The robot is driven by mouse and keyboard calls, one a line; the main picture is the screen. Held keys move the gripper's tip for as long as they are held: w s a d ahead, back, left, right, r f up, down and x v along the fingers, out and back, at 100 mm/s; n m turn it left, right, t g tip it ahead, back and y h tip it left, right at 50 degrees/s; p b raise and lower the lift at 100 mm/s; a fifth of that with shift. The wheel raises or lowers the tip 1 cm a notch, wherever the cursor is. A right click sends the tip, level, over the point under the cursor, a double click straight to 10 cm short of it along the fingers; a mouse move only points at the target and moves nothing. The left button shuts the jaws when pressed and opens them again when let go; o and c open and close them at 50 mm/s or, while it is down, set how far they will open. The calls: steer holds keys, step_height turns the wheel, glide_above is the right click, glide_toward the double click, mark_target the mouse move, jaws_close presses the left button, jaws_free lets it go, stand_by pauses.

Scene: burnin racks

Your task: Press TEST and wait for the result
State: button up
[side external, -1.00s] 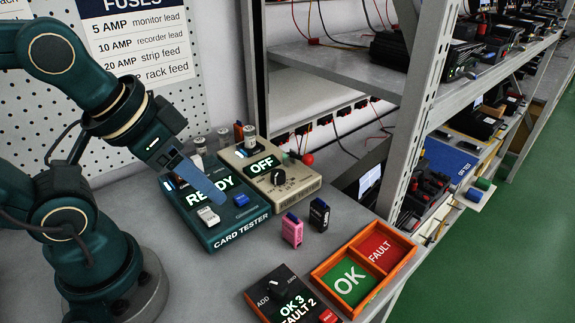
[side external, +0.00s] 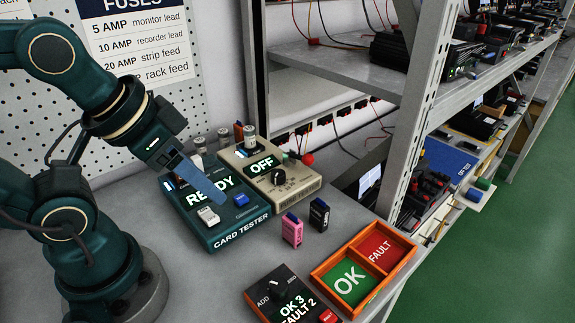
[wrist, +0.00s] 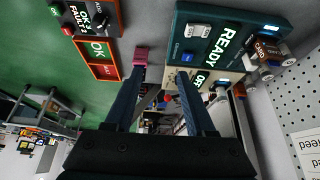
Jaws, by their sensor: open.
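The dark green card tester (side external: 215,236) sits on the bench and its display reads READY. A white button (side external: 208,215) and a blue button (side external: 241,200) are on its front part; their lettering is too small to read. The tester also shows in the wrist view (wrist: 232,22). My gripper (side external: 217,196) is over the tester, its blue finger crossing in front of the display; I cannot tell whether it touches. In the wrist view my gripper (wrist: 161,72) has its fingers wide apart with nothing held between them.
A beige unit (side external: 305,187) reading OFF stands behind the tester. A pink card (side external: 292,232) and a dark card (side external: 319,216) stand to the right. An orange tray (side external: 318,276) has OK and FAULT compartments. A black counter box (side external: 262,292) reads OK 3, FAULT 2. A shelf post (side external: 413,120) rises behind.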

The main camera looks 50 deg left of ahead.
jaws_close()
stand_by(1.9)
